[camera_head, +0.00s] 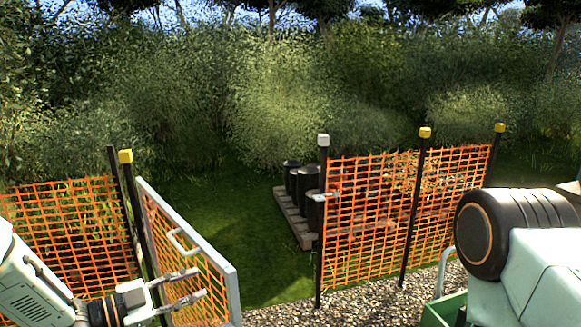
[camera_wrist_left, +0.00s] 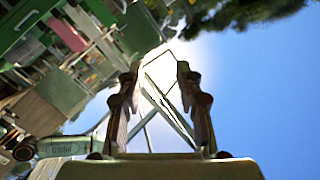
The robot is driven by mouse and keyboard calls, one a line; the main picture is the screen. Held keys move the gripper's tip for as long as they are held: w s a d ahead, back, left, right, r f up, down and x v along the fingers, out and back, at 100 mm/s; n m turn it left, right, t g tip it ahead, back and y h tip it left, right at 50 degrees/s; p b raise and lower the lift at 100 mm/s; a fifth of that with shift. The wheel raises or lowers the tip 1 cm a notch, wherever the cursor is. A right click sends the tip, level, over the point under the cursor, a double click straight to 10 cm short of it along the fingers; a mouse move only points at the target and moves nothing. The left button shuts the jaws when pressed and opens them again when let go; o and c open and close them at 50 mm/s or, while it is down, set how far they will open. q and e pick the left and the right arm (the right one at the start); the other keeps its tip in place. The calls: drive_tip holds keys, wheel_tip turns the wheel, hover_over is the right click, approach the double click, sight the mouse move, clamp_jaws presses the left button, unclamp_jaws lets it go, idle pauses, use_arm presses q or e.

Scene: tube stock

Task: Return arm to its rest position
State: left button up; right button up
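My left gripper (camera_head: 199,284) is in front of the lower part of a grey-framed gate panel (camera_head: 233,290) with orange mesh, at the lower left of the head view. Its two fingers are spread apart and point right, with nothing between them. The gate's pale handle (camera_head: 180,240) is above the fingers and apart from them. In the left wrist view the gripper (camera_wrist_left: 160,75) is also open and empty, against bright sky and pale bars. I cannot tell whether the gripper touches the gate. My right gripper is not in view.
The gate stands swung open, with a grassy gap (camera_head: 265,265) beside it. Orange mesh fence (camera_head: 375,215) runs right from a white-capped post (camera_head: 323,141). Black cylinders (camera_head: 307,185) stand on a pallet (camera_head: 290,215) behind it. Gravel (camera_head: 340,310) lies in front.

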use_arm(q)
drive_tip(key=s+f+n+g+y+b, duration=0.1)
drive_tip(key=s+f+n+y+b, duration=0.2)
drive_tip(key=f+n, duration=0.5)
drive_tip(key=s+f+n+y+b, duration=0.2)
drive_tip(key=f+n+y, duration=0.15)
drive_tip(key=f, duration=0.85)
drive_tip(key=s+a+f+n+g+y+b, duration=0.1)
drive_tip(key=s+f+n+g+y+b, duration=0.2)
drive_tip(key=s+f+b, duration=0.5)
drive_tip(key=s+f+n+g+y+b, duration=0.3)
drive_tip(key=s+f+g+b, duration=0.3)
drive_tip(key=s+f, duration=1)
drive_tip(key=s+b, duration=0.2)
drive_tip(key=s, duration=0.6)
drive_tip(key=shift+s+a+g+b, duration=0.3)
drive_tip(key=shift+s+a+b, duration=0.05)
drive_tip(key=shift+s+b, duration=0.05)
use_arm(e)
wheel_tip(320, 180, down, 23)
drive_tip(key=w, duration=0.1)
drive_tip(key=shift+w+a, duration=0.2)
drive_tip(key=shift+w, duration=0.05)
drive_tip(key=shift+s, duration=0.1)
